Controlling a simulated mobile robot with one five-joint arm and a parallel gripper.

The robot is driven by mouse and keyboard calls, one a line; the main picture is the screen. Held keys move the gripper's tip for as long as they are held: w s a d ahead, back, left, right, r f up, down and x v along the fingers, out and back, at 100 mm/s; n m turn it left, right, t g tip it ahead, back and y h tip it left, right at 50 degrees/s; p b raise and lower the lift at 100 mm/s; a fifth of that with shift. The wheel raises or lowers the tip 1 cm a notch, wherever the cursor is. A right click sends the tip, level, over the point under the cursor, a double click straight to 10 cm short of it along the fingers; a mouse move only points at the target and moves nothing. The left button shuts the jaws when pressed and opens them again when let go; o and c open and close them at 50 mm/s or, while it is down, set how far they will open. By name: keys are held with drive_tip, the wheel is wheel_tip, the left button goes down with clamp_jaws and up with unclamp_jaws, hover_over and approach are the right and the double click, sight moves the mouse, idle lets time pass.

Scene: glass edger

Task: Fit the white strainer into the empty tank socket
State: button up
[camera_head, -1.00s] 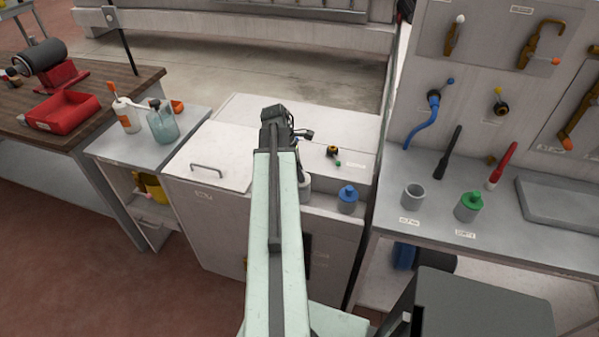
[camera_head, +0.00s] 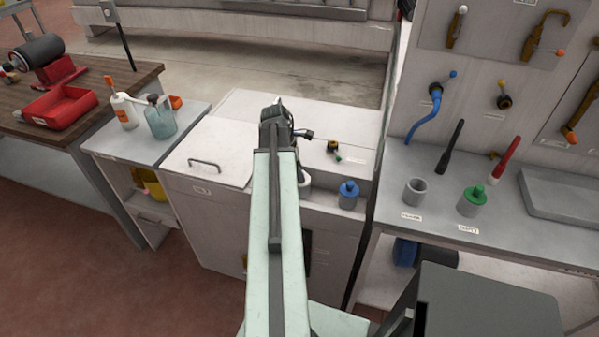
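A pale cylinder (camera_head: 305,184), which may be the white strainer, shows just right of my arm on the front ledge of the white tank cabinet (camera_head: 330,220). My arm hides most of it, and I cannot tell whether it sits in a socket. My gripper (camera_head: 299,168) is at the far end of the arm, close above this cylinder. Its fingertips are mostly hidden behind the arm, so neither its opening nor its contact is clear. A blue-topped grey piece (camera_head: 348,196) stands to the right on the same ledge. The empty tank socket is not clearly visible.
A grey cup (camera_head: 414,192) and a green-topped grey piece (camera_head: 471,202) stand on the right bench (camera_head: 440,215). Bottles (camera_head: 160,119) stand on the left side table. A dark grey block (camera_head: 490,300) is at lower right.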

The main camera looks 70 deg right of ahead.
drive_tip(key=shift+o, duration=1.2)
drive_tip(key=shift+r, duration=0.15)
drive_tip(key=p+v, duration=0.7)
drive_tip(key=shift+r, duration=0.25)
drive_tip(key=shift+w+a, duration=0.1)
drive_tip(key=shift+w, duration=0.05)
